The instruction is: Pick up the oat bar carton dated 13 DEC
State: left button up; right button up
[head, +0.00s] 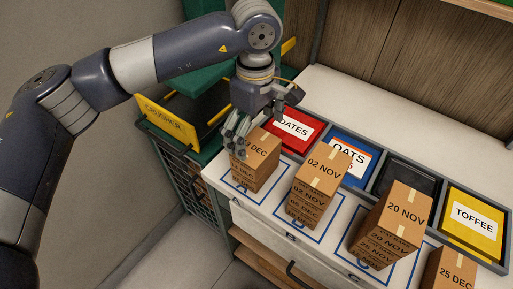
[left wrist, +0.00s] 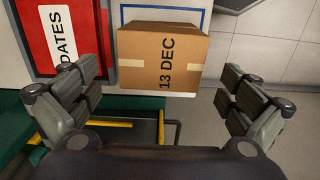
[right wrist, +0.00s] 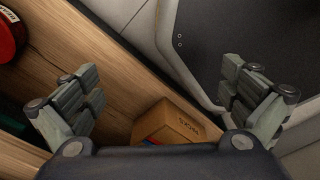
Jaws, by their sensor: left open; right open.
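The carton labelled 13 DEC (head: 262,163) is a brown box on the leftmost blue-outlined square of the white counter. My left gripper (head: 243,132) is over its top left part in the head view and hides part of its label. In the left wrist view the carton (left wrist: 162,62) lies ahead, between and beyond the open fingers (left wrist: 160,100), with its date readable. No finger visibly grips it. My right gripper (right wrist: 160,95) is open and empty in the right wrist view, above a wooden shelf with a small brown box (right wrist: 172,125).
Cartons marked 02 NOV (head: 324,170), 20 NOV (head: 404,214) and 25 DEC (head: 452,272) stand to the right. Behind are bins labelled DATES (head: 293,128), OATS (head: 350,155) and TOFFEE (head: 474,218). A green machine with a yellow CRUSHER sign (head: 166,120) stands left.

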aim_at(256, 146)
pick_arm(q)
jog(key=shift+f, duration=0.3)
jog(key=shift+f+p, duration=0.3)
jog(key=shift+p, duration=0.05)
notch_tip(256, 146, down, 4)
jog(key=shift+s+r+p, duration=0.15)
jog(key=shift+p, duration=0.75)
jog(key=shift+f, duration=0.5)
jog(key=c, duration=0.9)
jog(key=shift+c, duration=0.5)
pick_arm(e)
jog(key=r, duration=0.2)
jog(key=shift+w+d+r, duration=0.15)
jog(key=shift+d+r, duration=0.05)
jog(key=shift+r, duration=0.1)
